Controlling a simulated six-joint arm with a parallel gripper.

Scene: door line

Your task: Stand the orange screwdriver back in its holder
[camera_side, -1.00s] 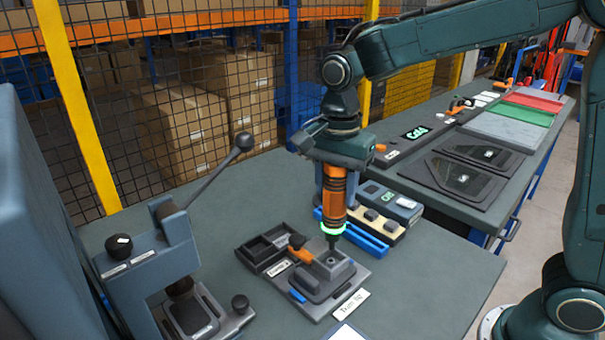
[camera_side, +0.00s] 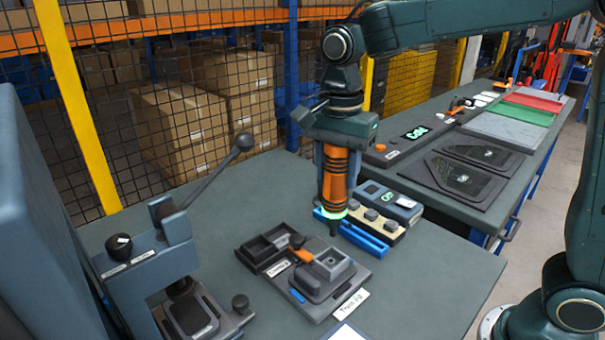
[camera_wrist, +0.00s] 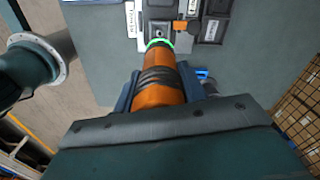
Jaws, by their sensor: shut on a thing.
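The orange screwdriver (camera_side: 335,178) is a thick powered driver with dark bands and a lit green ring near its lower end. It hangs upright, tip down. My gripper (camera_side: 335,165) is shut around its body. The dark tip is above the back of the grey fixture (camera_side: 318,287) and appears clear of it. In the wrist view the screwdriver (camera_wrist: 158,92) lies between my fingers, its green ring towards the fixture (camera_wrist: 158,28); its tip is hard to make out there. I cannot tell which thing is the screwdriver's holder.
A lever press (camera_side: 175,265) stands at the left. Dark bins (camera_side: 265,245) adjoin the fixture. Bare table lies at the front right.

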